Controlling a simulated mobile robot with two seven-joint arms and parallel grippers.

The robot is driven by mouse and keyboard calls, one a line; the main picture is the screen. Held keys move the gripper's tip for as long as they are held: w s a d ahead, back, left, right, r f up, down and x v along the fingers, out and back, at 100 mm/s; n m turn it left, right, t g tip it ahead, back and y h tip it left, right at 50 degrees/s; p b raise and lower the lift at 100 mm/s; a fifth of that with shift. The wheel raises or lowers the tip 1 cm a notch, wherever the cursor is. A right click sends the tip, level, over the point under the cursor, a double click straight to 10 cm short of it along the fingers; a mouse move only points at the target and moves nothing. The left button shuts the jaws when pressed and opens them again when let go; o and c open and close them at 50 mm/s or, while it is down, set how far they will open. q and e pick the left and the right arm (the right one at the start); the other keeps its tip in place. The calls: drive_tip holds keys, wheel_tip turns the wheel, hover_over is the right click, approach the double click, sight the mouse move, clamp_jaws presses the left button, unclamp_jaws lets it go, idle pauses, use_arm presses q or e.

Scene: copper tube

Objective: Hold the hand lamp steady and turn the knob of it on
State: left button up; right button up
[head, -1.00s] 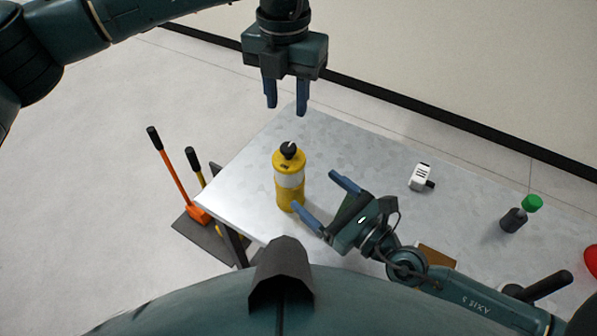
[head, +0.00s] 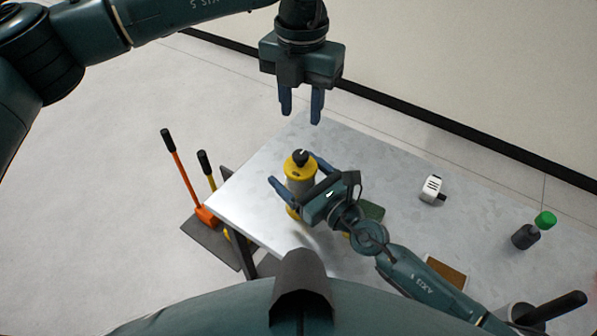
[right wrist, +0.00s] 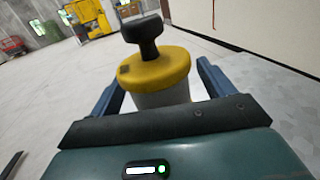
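The hand lamp (head: 297,176) is a yellow and white cylinder standing upright near the left corner of the metal table. Its black knob (head: 300,157) is on top; lamp (right wrist: 160,75) and knob (right wrist: 142,35) also show in the right wrist view. My right gripper (head: 296,172) is around the lamp's body, one finger on each side. In the right wrist view (right wrist: 155,85) the fingers look apart from the lamp, though their tips are partly hidden behind it. My left gripper (head: 301,105) is open and empty, pointing down above and beyond the lamp.
Orange and yellow long-handled tools (head: 185,185) stand on the floor to the left. The table's middle is mostly clear.

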drive_tip(key=c, duration=1.2)
use_arm(q)
drive_tip(key=shift+o, duration=0.8)
use_arm(e)
drive_tip(key=shift+o, duration=0.2)
use_arm(q)
drive_tip(key=shift+o, duration=0.4)
drive_tip(key=shift+s+d+f, duration=0.2)
drive_tip(key=shift+f, duration=0.05)
drive_tip(key=m+t+h, duration=0.3)
drive_tip(key=m+h, duration=0.8)
drive_tip(key=h, duration=0.7)
approach(301, 154)
drive_tip(key=d, duration=0.3)
drive_tip(key=w+d, duration=0.1)
drive_tip(key=d, duration=0.6)
drive_tip(key=shift+w+f, duration=0.1)
drive_tip(key=shift+w, duration=0.2)
drive_tip(key=shift+a, duration=0.1)
drive_tip(key=shift+c, duration=0.5)
drive_tip(key=c, duration=0.8)
